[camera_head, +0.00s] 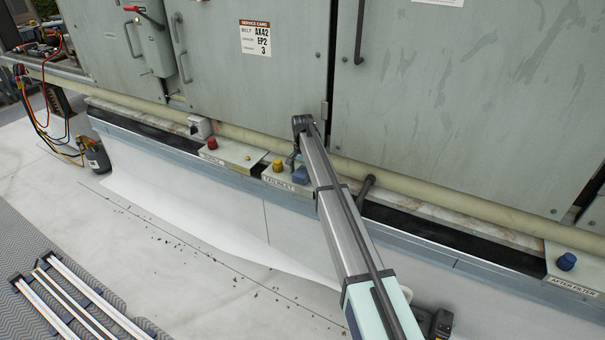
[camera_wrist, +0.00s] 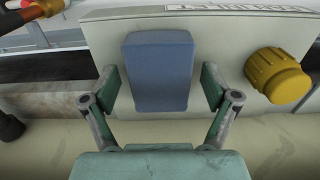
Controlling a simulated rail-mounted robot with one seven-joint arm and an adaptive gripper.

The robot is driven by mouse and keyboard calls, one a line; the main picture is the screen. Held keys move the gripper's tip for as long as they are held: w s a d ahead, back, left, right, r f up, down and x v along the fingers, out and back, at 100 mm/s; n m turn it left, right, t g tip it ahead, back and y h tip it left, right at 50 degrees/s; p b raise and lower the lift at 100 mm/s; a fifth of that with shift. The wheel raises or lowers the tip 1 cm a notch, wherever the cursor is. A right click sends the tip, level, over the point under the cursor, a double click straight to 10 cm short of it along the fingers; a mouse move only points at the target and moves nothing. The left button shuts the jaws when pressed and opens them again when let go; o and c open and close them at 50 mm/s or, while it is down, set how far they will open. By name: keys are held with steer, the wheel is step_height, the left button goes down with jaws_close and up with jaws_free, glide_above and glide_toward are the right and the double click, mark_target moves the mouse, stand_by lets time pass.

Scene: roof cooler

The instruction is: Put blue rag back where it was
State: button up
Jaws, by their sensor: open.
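A blue block-shaped piece, which looks like the blue rag (camera_wrist: 159,72), lies on a pale labelled plate (camera_wrist: 228,30) in the wrist view. In the head view the rag (camera_head: 300,174) shows as a small blue patch beside a yellow knob (camera_head: 278,165). My gripper (camera_wrist: 162,80) is open, with one finger on each side of the rag. Whether the fingers touch it I cannot tell. In the head view my gripper (camera_head: 294,157) is small and partly hidden by the arm.
A beige pipe (camera_head: 447,200) runs along the cabinet foot. A plate with a red knob (camera_head: 212,143) is to the left, and one with a blue knob (camera_head: 567,261) is at far right. Cabinet doors (camera_head: 255,85) rise close behind. The floor (camera_head: 190,250) in front is mostly clear.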

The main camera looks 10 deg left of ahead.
mark_target(303, 172)
step_height(303, 172, up, 12)
steer(key=b, duration=0.1)
steer(key=shift+r, duration=0.15)
stand_by(0.4)
stand_by(1.3)
steer(key=s+d+f+n+g, duration=0.1)
steer(key=s+d+f, duration=0.6)
steer(key=s+f, duration=0.5)
steer(key=s+d+f+g, duration=0.1)
steer(key=s+d+f, duration=0.6)
steer(key=s+f, duration=0.5)
steer(key=s+d+f+n+g, duration=0.1)
steer(key=s+d+f, duration=0.5)
steer(key=s+f, duration=0.6)
steer(key=s+d+f+g, duration=0.1)
steer(key=s+d+f, duration=0.1)
steer(key=s, duration=1.1)
steer(key=s+d+f+n+g, duration=0.1)
steer(key=s+d+f, duration=0.2)
steer(key=s, duration=1)
steer(key=s+d+f+n+g, duration=0.1)
steer(key=s+d+f, duration=0.2)
steer(key=s, duration=1)
step_height(303, 172, down, 3)
steer(key=shift+s+r+g, duration=0.2)
steer(key=shift+s+g, duration=0.1)
steer(key=shift+g, duration=0.1)
